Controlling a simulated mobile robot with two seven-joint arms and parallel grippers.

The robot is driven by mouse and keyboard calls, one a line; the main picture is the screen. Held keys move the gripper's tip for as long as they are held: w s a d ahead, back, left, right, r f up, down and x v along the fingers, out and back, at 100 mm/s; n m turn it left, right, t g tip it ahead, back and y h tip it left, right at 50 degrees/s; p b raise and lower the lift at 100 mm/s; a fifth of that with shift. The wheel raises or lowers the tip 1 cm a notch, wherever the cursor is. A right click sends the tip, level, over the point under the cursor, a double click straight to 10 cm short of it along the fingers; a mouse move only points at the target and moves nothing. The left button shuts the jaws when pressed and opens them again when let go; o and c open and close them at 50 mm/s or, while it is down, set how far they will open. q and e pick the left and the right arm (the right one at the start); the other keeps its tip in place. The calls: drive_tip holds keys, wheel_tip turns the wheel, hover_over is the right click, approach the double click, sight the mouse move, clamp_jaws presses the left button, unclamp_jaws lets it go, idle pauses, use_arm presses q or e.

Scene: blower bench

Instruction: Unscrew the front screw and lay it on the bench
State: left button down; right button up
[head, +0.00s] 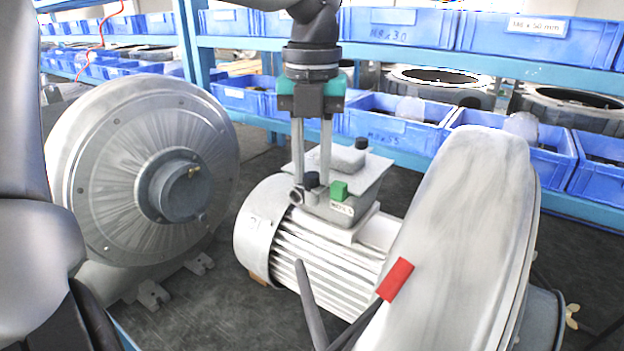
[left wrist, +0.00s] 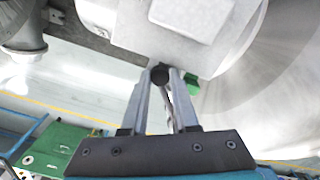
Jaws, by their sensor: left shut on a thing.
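My left gripper (head: 311,186) reaches down from above at the grey terminal box (head: 366,168) on top of the ribbed motor. Its two fingers are closed around a black screw (head: 311,179), the front screw, at the box's near left corner. In the left wrist view the round black screw head (left wrist: 160,74) sits between the fingertips, beside the box (left wrist: 190,14). The fingers hide part of the screw, and I cannot tell whether it is still seated. Another black screw (head: 361,143) stands at the far side of the box. My right gripper is not in view.
A green block (head: 339,190) sits close beside the fingers on the box. The ribbed motor (head: 325,265) is below, a large round blower (head: 100,180) at left, a tall grey housing (head: 465,230) at right. Shelves with blue bins (head: 400,125) stand behind. Dark bench (head: 215,300) shows free between.

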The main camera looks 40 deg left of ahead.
use_arm(q)
drive_tip(key=shift+n+b, duration=0.6)
drive_tip(key=shift+n, duration=0.3)
drive_tip(key=n+b, duration=0.1)
drive_tip(key=n, duration=0.1)
drive_tip(key=shift+n, duration=0.3)
drive_tip(key=n+b, duration=0.2)
drive_tip(key=n, duration=0.6)
drive_tip(key=shift+r, duration=0.1)
drive_tip(key=n, duration=0.4)
drive_tip(key=shift+n+b, duration=0.35)
drive_tip(key=shift+n, duration=0.05)
drive_tip(key=n, duration=0.8)
